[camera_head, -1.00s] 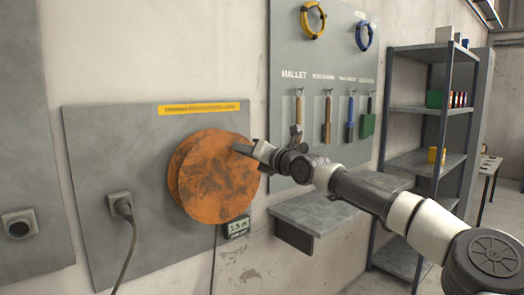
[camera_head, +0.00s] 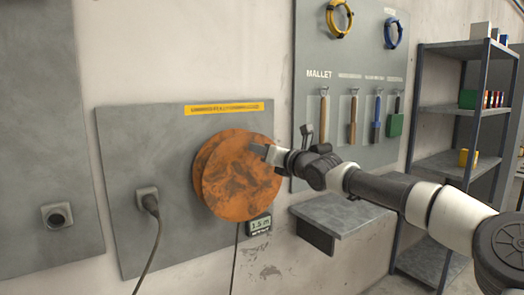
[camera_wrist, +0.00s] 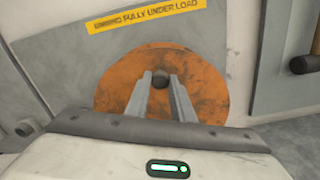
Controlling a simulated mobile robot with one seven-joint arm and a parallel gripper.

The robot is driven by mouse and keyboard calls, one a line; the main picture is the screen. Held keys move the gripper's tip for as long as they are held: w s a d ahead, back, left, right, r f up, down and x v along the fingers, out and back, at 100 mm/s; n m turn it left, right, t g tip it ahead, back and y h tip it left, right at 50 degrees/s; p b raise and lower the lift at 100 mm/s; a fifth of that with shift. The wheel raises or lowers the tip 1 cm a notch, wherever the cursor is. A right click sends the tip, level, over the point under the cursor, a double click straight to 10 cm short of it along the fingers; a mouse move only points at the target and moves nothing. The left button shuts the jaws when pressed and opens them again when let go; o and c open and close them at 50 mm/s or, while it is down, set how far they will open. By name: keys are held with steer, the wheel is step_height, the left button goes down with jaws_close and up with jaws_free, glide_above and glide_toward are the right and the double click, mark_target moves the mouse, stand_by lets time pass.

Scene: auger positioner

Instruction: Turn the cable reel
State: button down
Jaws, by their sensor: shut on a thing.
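The cable reel (camera_head: 232,190) is a round, worn orange disc mounted on a grey wall panel. It also fills the middle of the wrist view (camera_wrist: 210,85). My gripper (camera_head: 264,152) reaches in from the right to the upper right part of the reel's face. In the wrist view, its two fingers (camera_wrist: 159,80) stand on either side of a small dark knob (camera_wrist: 160,76) on the reel, and they are shut on it. A small display (camera_head: 259,226) below the reel reads about 1.5 m.
A yellow warning strip (camera_head: 224,108) sits above the reel. A plugged cable (camera_head: 150,205) hangs at its left. A grey wall shelf (camera_head: 340,214), a tool board (camera_head: 345,75) with hanging tools and a shelving rack (camera_head: 449,110) are to the right.

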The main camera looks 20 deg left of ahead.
steer(key=c, duration=1.5)
jaws_free()
steer(key=shift+a, duration=0.1)
steer(key=shift+c, duration=0.2)
steer(key=v, duration=1.7)
steer(key=shift+d, duration=0.2)
steer(key=shift+s, duration=0.1)
